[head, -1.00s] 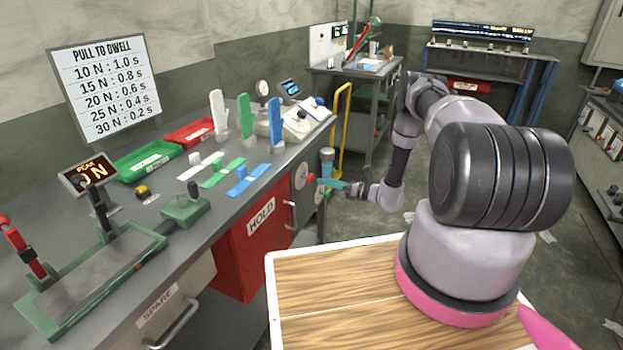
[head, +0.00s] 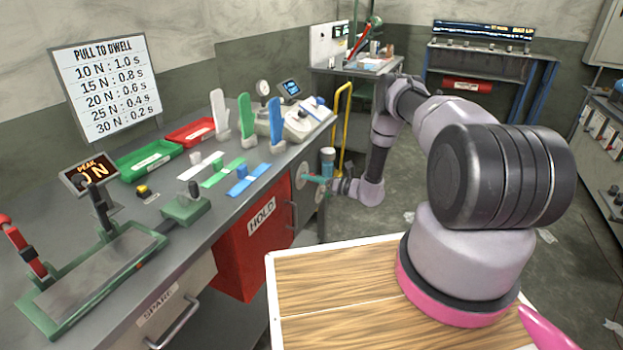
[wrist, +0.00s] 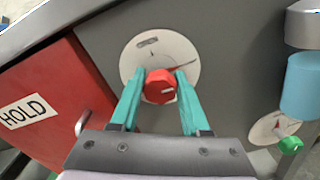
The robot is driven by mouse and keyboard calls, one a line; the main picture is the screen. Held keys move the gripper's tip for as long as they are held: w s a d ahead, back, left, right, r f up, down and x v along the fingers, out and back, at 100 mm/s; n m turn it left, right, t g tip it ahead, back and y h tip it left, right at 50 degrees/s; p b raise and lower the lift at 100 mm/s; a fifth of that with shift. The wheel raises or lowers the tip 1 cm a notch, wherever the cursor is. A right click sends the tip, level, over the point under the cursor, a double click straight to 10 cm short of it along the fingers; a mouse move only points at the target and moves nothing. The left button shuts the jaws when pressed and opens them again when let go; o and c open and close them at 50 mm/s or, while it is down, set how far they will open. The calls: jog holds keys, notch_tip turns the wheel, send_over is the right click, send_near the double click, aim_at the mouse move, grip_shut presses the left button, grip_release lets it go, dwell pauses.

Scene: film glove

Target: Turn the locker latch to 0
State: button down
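A red knob (wrist: 160,87) sits on a round white dial plate (wrist: 135,60), on the grey panel beside the red HOLD locker door (wrist: 50,100). The dial plate has a dark label at its upper left and a thin line toward its right edge. The knob has a pale mark on its right part; its exact setting is too small to read. My gripper (wrist: 160,76) is open, its teal fingers on either side of the knob; I cannot tell whether they touch it. In the head view my gripper (head: 316,179) is at the panel, largely hiding the knob.
A second dial with a green knob (wrist: 291,146) is at lower right. A blue-and-grey cylinder (wrist: 305,85) stands at the right. The HOLD locker (head: 255,240) has a handle (head: 292,214) close to the dials. The workbench (head: 235,205) edge runs above.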

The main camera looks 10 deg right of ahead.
jog(key=shift+n, duration=0.3)
jog(key=n, duration=1.2)
jog(key=shift+s, duration=0.1)
jog(key=n, duration=0.5)
jog(key=shift+s+a+n, duration=0.1)
jog(key=shift+n, duration=0.2)
jog(key=shift+f, duration=0.1)
dwell(0.3)
jog(key=shift+c, duration=1.9)
grip_release()
